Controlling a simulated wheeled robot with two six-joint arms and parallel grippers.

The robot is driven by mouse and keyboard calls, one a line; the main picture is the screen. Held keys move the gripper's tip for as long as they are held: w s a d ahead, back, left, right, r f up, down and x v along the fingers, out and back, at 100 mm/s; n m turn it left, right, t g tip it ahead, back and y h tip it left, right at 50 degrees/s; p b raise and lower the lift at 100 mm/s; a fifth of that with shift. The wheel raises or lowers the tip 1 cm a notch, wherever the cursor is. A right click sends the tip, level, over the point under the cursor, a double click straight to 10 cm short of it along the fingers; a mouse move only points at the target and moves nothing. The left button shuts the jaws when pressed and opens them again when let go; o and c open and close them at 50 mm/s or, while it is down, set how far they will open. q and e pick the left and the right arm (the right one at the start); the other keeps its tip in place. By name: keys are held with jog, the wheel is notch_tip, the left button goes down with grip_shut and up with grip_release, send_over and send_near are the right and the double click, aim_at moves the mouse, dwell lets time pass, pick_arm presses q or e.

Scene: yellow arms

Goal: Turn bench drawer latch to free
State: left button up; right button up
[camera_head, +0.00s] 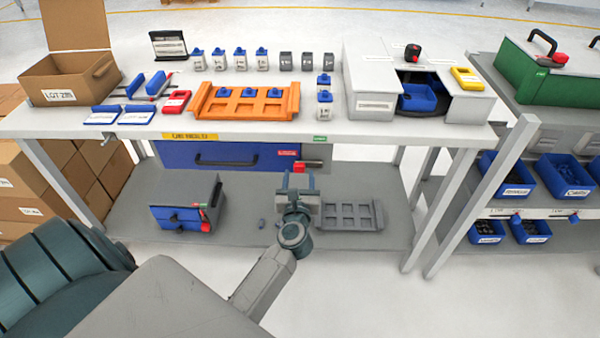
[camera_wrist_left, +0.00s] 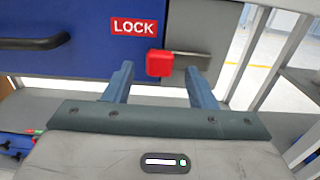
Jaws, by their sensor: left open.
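The blue bench drawer (camera_head: 240,156) hangs under the white bench top and looks shut. It has a dark bar handle (camera_wrist_left: 34,43) and a red LOCK label (camera_wrist_left: 134,26). The latch is a red knob (camera_wrist_left: 159,63) with a grey lever (camera_wrist_left: 190,58) reaching to its right, at the drawer's right end. The red knob also shows in the head view (camera_head: 299,168), partly hidden by my gripper. My left gripper (camera_head: 297,181) is open. In the left wrist view its fingers (camera_wrist_left: 162,84) stand either side of the red knob; contact is not clear. My right gripper is not in view.
The bench top (camera_head: 320,128) carries an orange rack (camera_head: 200,101), several small bottles and a cardboard box (camera_head: 75,85). On the lower shelf sit a small drawer cabinet (camera_head: 200,190) and a grey tray (camera_head: 378,215). A bench leg stands right of the drawer.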

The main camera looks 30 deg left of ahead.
pick_arm(q)
jog(key=shift+x, duration=0.9)
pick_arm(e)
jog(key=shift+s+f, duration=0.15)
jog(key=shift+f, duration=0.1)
pick_arm(q)
grip_shut()
